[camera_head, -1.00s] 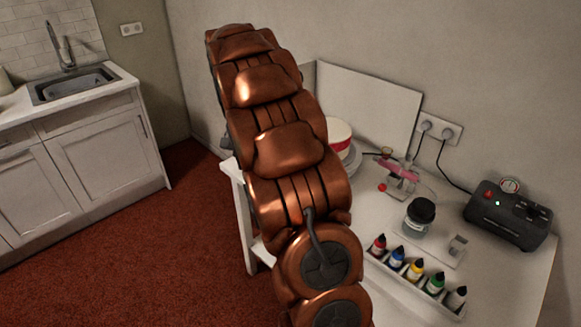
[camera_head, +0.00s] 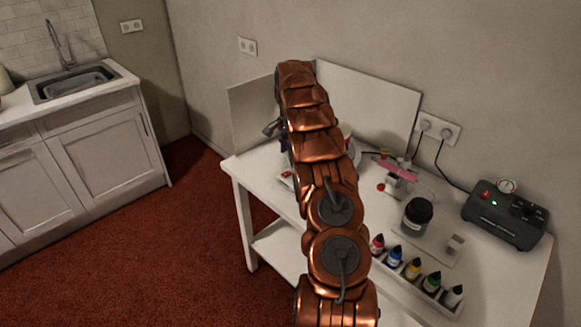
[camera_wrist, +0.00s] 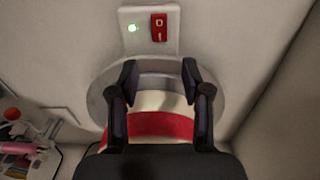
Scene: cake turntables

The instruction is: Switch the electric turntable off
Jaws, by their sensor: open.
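In the wrist view the electric turntable is a pale round plate (camera_wrist: 232,92) with a light control box (camera_wrist: 146,42). The box carries a red rocker switch (camera_wrist: 159,27) marked O and I and a green lamp (camera_wrist: 132,28) that is lit. A red and white cake (camera_wrist: 160,124) stands on the plate, partly hidden by my gripper. My gripper (camera_wrist: 160,82) is open and empty, its fingertips over the cake and plate, short of the switch in the picture. In the head view my arm hides most of the turntable; part of its plate (camera_head: 355,154) shows at the right.
White panels (camera_head: 370,105) stand behind the white table (camera_head: 246,163). To the right are a pink airbrush on a stand (camera_head: 396,168), a dark-lidded jar (camera_head: 417,216), a rack of colour bottles (camera_head: 395,257) and a black compressor (camera_head: 505,215) with its own green light.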

